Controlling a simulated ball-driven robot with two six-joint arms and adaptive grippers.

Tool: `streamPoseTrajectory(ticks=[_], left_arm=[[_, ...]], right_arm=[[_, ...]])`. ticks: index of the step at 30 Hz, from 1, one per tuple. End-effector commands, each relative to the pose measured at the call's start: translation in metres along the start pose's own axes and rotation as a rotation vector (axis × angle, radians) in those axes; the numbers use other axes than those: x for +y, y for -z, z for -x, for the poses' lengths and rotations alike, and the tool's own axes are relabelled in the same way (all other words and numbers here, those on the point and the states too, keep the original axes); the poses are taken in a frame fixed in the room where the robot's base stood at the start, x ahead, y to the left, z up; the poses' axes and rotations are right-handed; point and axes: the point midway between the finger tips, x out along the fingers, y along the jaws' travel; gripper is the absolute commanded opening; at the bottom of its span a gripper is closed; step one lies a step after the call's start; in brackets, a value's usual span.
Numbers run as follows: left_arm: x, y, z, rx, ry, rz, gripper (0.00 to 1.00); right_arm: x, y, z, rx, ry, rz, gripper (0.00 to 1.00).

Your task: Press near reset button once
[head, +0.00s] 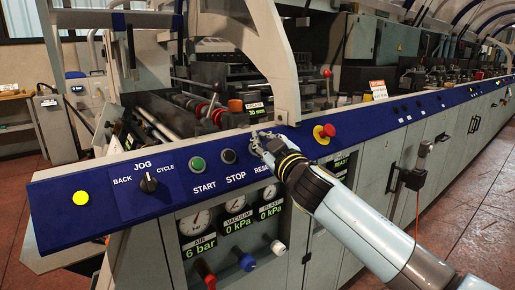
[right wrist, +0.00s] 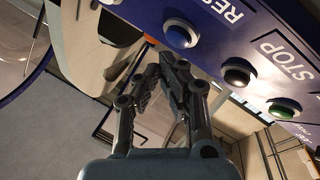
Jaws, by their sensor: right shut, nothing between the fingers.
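My left gripper is not in view.
The blue panel (head: 115,212) carries a black stop button (head: 228,156), a green start button (head: 197,164), a jog knob (head: 149,183) and a yellow lamp (head: 81,198). A red emergency knob (head: 325,131) sits right of my gripper. Gauges (head: 235,208) lie below. A grey frame post (head: 284,90) rises behind.

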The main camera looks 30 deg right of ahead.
Motion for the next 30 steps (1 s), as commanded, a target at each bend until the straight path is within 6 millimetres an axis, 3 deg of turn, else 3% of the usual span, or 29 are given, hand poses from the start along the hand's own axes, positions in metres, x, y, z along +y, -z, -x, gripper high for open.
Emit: streamPoseTrajectory(ticks=[30], left_arm=[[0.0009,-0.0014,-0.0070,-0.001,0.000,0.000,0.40]], right_arm=[[-0.0043,-0.0050,-0.0047,-0.001,0.000,-0.001,0.00]])
